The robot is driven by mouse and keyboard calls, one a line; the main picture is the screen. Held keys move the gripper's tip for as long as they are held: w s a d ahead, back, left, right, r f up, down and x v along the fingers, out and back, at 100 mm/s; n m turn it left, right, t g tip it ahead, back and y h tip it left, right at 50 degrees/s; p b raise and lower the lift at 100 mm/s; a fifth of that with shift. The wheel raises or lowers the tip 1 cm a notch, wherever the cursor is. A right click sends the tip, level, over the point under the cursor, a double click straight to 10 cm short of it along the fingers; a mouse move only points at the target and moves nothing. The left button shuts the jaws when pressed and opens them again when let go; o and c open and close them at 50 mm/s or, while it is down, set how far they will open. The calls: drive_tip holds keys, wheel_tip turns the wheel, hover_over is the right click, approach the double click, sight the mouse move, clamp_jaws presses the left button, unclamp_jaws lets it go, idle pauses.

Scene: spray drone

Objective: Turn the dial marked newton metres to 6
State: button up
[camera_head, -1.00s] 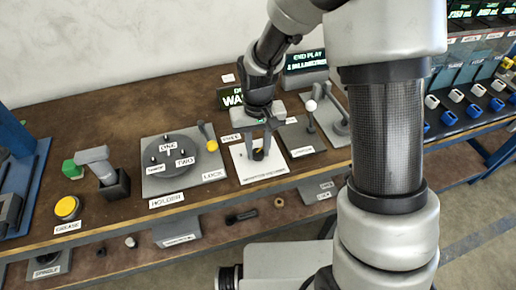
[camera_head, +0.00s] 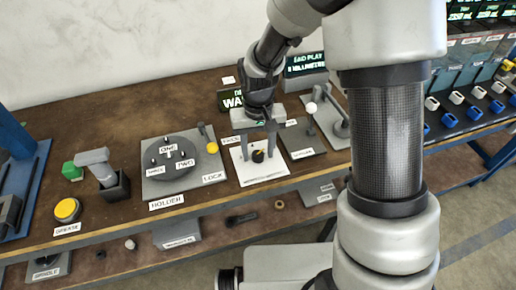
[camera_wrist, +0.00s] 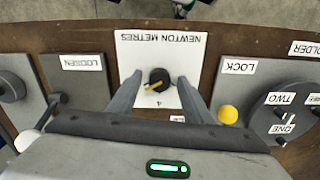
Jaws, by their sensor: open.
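The newton metres dial is a small dark round knob with a yellow pointer (camera_wrist: 157,79) on a white plate (camera_wrist: 180,53). In the wrist view the plate is upside down. A figure 4 shows on the gripper's side of the knob, and the pointer slants toward the lower left, left of that 4. Other figures are not readable. The knob also shows in the head view (camera_head: 258,156). My gripper (camera_wrist: 160,88) is open, with one finger on each side of the knob and clear gaps between. It also shows in the head view (camera_head: 257,153).
A plate labelled LOCK with a yellow ball (camera_wrist: 228,114) and the round holder (camera_head: 172,160) stand beside the dial. On the other side is a LOOSEN plate (camera_wrist: 74,80). A display (camera_head: 231,98) stands behind my gripper. The bench's front edge is close.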

sight(258, 155)
wheel_tip(258, 155, up, 18)
drive_tip(key=p, duration=0.2)
drive_tip(key=shift+f, duration=0.25)
